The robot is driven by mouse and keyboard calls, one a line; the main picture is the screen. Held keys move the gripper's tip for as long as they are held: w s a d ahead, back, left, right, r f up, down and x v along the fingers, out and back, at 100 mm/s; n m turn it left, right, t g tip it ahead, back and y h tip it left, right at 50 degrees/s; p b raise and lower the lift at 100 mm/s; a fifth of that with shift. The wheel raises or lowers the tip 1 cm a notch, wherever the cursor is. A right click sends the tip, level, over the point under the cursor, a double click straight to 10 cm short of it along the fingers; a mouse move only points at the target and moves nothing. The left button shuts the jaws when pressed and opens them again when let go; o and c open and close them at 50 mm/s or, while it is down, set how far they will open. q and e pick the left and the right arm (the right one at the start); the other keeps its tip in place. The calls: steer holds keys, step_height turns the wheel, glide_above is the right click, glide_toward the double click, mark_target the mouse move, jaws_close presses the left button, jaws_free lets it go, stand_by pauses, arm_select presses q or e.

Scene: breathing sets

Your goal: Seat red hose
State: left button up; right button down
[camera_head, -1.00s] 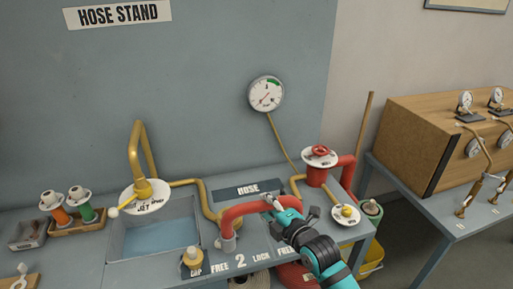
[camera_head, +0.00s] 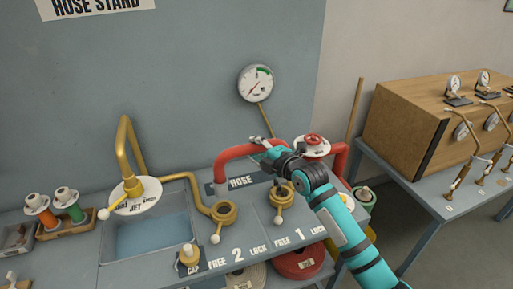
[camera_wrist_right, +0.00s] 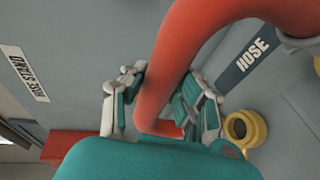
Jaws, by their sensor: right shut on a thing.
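My right gripper (camera_head: 265,145) is shut on the red hose (camera_head: 234,159), a thick bent tube, and holds it raised near the back wall. The wrist view shows its fingers (camera_wrist_right: 160,105) on both sides of the hose (camera_wrist_right: 180,65). The hose's left end hangs down at the HOSE label (camera_head: 241,182), and a grey end fitting shows in the wrist view (camera_wrist_right: 300,42). Brass coupling 2 (camera_head: 225,211) and brass coupling 1 (camera_head: 282,195) stand on the bench below, with no hose on them. My left gripper is not in view.
A sink (camera_head: 150,236) with a brass JET spout (camera_head: 127,145) is on the left. A red handwheel valve (camera_head: 314,141) on a red pipe stands just right of my gripper. A white gauge (camera_head: 255,83) hangs on the wall. A CAP fitting (camera_head: 188,256) stands at the front.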

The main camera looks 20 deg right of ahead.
steer(key=shift+f+b, duration=2.05)
steer(key=shift+f, duration=0.75)
steer(key=shift+p, duration=0.45)
steer(key=shift+f+b, duration=0.85)
steer(key=shift+f, duration=0.55)
steer(key=c, duration=0.9)
jaws_free()
steer(key=v, duration=1.2)
